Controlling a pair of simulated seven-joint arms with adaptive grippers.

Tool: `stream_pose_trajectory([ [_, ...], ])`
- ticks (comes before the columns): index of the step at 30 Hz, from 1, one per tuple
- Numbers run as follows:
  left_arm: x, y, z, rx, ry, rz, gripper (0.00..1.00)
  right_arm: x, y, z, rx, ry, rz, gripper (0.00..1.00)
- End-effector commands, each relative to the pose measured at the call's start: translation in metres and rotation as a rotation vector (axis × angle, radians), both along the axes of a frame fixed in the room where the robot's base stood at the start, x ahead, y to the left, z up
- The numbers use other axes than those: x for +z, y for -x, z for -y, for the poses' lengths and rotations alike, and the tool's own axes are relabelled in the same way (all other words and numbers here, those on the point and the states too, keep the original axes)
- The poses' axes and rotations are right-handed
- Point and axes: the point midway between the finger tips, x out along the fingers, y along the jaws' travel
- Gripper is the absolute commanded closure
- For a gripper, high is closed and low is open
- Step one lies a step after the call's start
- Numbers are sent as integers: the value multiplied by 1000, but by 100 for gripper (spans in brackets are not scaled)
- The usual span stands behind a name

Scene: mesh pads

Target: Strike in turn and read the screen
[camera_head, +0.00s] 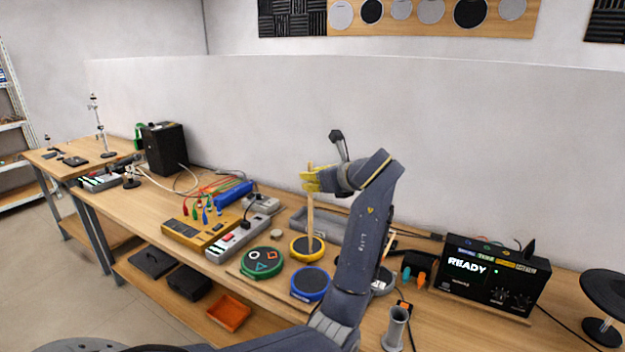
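My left gripper (313,180), with yellow fingers, is shut on a wooden stick (310,215). The stick hangs nearly upright, its lower end at the yellow-rimmed pad (300,257); I cannot tell whether it touches. A green pad (263,262) with coloured shapes lies to the left, and a blue-rimmed pad (311,284) lies in front. Another round item (382,281) is partly hidden behind my arm. The black box's screen (467,267) at right reads "READY" in white. My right gripper is not in view.
A grey cylinder holder (396,327) stands at the front right. A round black stand (607,295) is at the far right. A yellow-brown box (200,231), a switch strip (238,237) and cables fill the bench (140,205) left of the pads. A wall panel rises behind.

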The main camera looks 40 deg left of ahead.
Motion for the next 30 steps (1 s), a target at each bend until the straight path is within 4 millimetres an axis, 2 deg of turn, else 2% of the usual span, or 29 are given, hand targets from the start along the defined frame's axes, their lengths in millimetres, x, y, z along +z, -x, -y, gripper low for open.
stream_pose_trajectory([
  [5,-3,0,1,0,0,-1,100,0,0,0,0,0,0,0],
  [15,-39,0,1,-1,-1,-3,100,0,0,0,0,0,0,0],
  [21,-55,0,1,-2,0,-1,100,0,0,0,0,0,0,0],
  [30,-60,0,1,-1,-1,0,100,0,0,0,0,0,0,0],
])
